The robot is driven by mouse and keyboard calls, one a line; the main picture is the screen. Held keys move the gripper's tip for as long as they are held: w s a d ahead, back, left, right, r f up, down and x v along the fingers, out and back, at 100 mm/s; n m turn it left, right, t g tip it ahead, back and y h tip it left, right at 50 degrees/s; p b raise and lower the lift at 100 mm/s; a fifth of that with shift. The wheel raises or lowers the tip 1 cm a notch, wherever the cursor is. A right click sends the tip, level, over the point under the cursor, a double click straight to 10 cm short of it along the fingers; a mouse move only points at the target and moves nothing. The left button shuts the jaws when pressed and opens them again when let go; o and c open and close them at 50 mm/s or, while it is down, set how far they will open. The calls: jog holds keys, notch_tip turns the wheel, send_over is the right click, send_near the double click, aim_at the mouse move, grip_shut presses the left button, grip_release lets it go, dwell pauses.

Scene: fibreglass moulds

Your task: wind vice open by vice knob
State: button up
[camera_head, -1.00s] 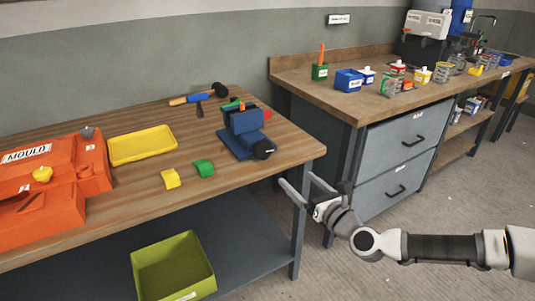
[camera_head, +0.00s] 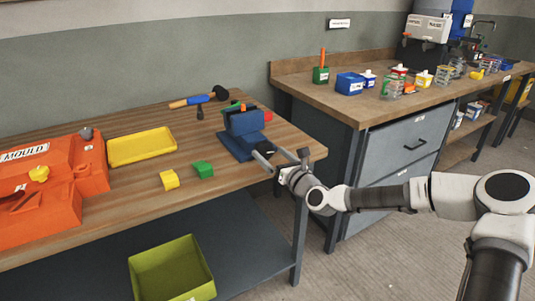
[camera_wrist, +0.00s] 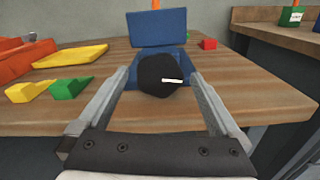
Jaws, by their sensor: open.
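The blue vice (camera_head: 243,127) sits near the right end of the wooden workbench (camera_head: 110,215). In the wrist view its blue body (camera_wrist: 158,30) stands behind the black vice knob (camera_wrist: 160,75), which bears a white mark and faces the camera. My gripper (camera_head: 266,155) is at the bench's right edge in front of the vice. In the wrist view my gripper (camera_wrist: 158,82) is open, with one finger on each side of the knob. Gaps show between the fingers and the knob. In the head view my gripper hides most of the knob.
A green block (camera_head: 203,169) and a yellow block (camera_head: 169,179) lie left of the vice. A second counter (camera_head: 345,105) with drawers stands close on the right.

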aim_at(263, 150)
jog(key=shift+x, duration=1.3)
jog(key=shift+c, duration=0.3)
jog(key=c, duration=1.1)
jog(key=shift+n, duration=0.4)
jog(key=n, duration=0.2)
jog(key=n+b, duration=0.1)
jog(key=n, duration=0.1)
jog(key=shift+s+a+f+n+b, duration=0.1)
jog(key=shift+s+a+n+b, duration=0.1)
jog(key=shift+n+b, duration=0.1)
jog(key=n+b, duration=0.1)
jog(key=n, duration=0.4)
jog(key=shift+s+a+f, duration=0.1)
jog(key=shift+a, duration=0.05)
jog(key=shift+n, duration=0.4)
